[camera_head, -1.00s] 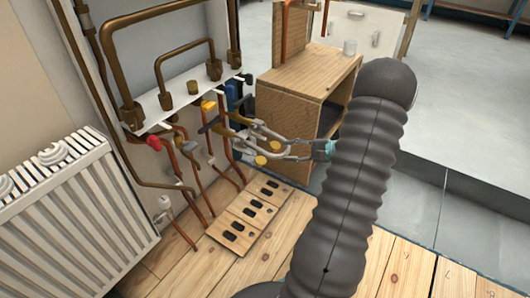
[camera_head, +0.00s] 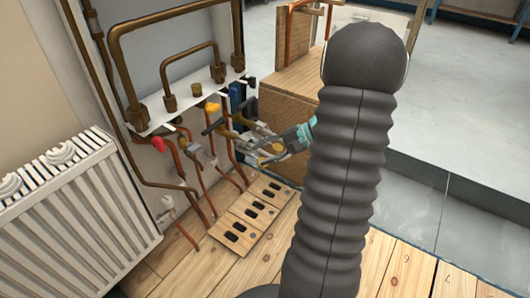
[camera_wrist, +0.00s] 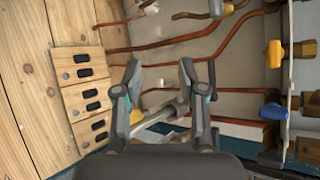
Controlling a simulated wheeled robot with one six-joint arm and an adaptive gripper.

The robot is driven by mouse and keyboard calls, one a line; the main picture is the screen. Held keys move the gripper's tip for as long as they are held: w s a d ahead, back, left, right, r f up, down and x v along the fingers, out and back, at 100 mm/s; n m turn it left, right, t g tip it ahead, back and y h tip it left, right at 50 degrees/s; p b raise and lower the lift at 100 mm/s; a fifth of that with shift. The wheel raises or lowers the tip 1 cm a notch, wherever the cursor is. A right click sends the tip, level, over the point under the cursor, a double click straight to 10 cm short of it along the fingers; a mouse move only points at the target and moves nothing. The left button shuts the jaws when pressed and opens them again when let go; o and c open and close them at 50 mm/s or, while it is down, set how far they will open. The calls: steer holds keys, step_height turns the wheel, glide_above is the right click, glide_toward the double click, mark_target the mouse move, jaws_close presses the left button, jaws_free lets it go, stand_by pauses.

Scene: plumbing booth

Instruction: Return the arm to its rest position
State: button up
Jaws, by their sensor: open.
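My arm in its dark ribbed sleeve (camera_head: 340,185) rises across the right of the middle in the head view. My gripper (camera_head: 248,138) extends left from behind it, in front of the pipework and the wooden cabinet. In the wrist view my gripper (camera_wrist: 160,78) shows two grey fingers spread apart. I see nothing held between them; pipes and the wall lie beyond.
Copper pipes with valves, one with a red handle (camera_head: 158,145) and one yellow (camera_head: 212,107), stand close by on the left. A slotted wooden board (camera_head: 228,228) lies on the floor. A white radiator (camera_head: 75,215) is left; a wooden cabinet (camera_head: 292,100) stands behind.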

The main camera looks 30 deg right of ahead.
stand_by(0.7)
steer(key=s+a+f+n+g+h, duration=0.1)
steer(key=s+a+g+h, duration=0.15)
steer(key=s, duration=0.25)
steer(key=s+a+f+g+h, duration=0.1)
steer(key=s+g+h, duration=0.1)
steer(key=s+g, duration=0.15)
steer(key=s+a+r+n+t+h+p, duration=0.2)
steer(key=s+a+r+n, duration=0.3)
steer(key=a+r, duration=0.3)
steer(key=s+a+r+n+t+h+p, duration=0.3)
steer(key=a+r, duration=0.5)
steer(key=r, duration=0.4)
steer(key=s+n+h, duration=0.1)
steer(key=s+n, duration=0.1)
steer(key=shift+s+n, duration=0.2)
steer(key=shift+n, duration=0.2)
